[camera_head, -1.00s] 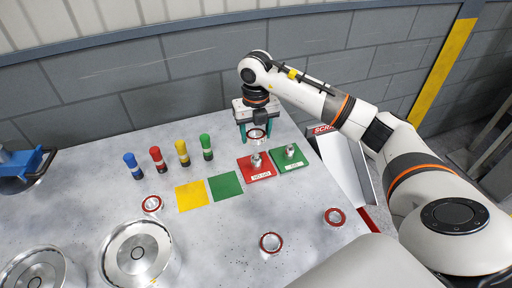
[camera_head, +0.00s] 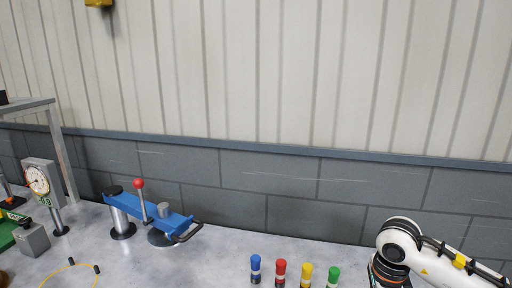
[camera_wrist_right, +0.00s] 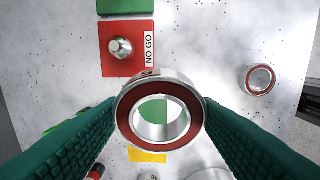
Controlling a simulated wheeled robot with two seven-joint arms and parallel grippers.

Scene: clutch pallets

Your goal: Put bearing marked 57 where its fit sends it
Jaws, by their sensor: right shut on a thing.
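My right gripper (camera_wrist_right: 160,112) is shut on a bearing with a silver ring and dark red seal (camera_wrist_right: 127,122). It is held between two green ribbed fingers, bore facing the camera. No number on it can be read. In the right wrist view, the red NO GO block (camera_wrist_right: 110,66) with a metal plug (camera_wrist_right: 121,47) lies beyond the bearing, above it in the picture. A green block (camera_wrist_right: 125,6) shows partly at the top edge. Another bearing (camera_wrist_right: 259,79) lies on the table at the right. My left gripper is not in view.
In the head view, blue (camera_head: 255,268), red (camera_head: 280,271), yellow (camera_head: 306,274) and green (camera_head: 333,276) markers stand on the table. A blue lever tool (camera_head: 150,214) and dial gauge (camera_head: 38,180) stand left. A yellow square (camera_wrist_right: 147,156) shows below the held bearing in the wrist view.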

